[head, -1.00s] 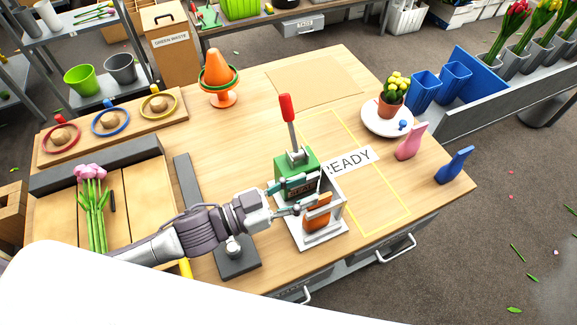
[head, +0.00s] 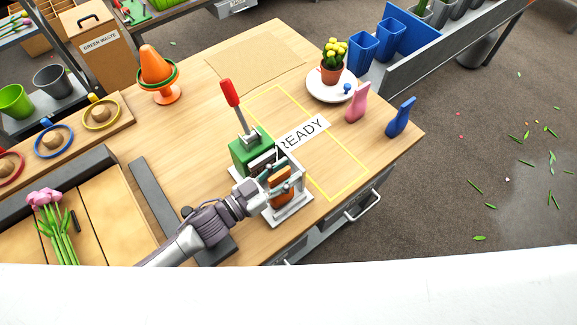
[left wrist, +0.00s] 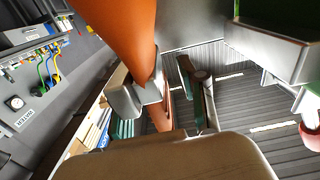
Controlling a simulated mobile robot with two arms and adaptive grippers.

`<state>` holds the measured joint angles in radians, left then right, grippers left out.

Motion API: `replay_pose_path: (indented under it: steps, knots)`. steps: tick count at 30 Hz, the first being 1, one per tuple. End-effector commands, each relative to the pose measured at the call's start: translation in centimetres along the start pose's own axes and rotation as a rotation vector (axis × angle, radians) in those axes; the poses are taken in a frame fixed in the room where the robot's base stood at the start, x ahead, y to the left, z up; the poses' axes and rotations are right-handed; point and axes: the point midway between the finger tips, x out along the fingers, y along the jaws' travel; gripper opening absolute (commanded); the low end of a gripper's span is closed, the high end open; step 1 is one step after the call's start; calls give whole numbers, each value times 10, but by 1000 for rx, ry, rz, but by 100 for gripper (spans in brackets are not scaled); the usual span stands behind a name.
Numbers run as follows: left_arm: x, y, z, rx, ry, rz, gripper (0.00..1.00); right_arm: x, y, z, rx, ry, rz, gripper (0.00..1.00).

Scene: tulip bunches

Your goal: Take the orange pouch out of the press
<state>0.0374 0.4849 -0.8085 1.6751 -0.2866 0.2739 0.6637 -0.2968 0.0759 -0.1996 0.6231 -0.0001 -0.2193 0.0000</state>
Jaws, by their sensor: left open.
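The press (head: 246,152) stands on the wooden bench, with a green body, a red-tipped lever (head: 230,94) raised and tilted, and a pale metal frame. The orange pouch (head: 280,190) is upright inside the frame, partly hidden by my gripper. My left gripper (head: 279,177) is open at the press, its fingers reaching in around the upper part of the pouch. In the left wrist view the pouch (left wrist: 118,30) looms large close to a grey finger pad; I cannot tell whether they touch. My right gripper is not in view.
A yellow-outlined area with a READY label (head: 304,131) lies just right of the press. Beyond it are a white plate (head: 318,91) with a potted cactus, a pink piece (head: 357,103) and a blue piece (head: 400,118). A dark bar (head: 157,199) lies left of the press.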

Motion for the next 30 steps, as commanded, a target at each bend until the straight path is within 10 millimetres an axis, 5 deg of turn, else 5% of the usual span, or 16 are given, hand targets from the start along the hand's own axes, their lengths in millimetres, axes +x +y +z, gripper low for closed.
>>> replay_pose_path:
  steps: [12, 20, 30]
  knots:
    - [10, 0, 0, 0, -1, 0, 42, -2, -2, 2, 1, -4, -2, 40]
    - [9, 0, 0, 0, -1, 0, 2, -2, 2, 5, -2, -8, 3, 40]
    - [9, 0, -1, 0, -1, 0, 0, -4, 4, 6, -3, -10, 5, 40]
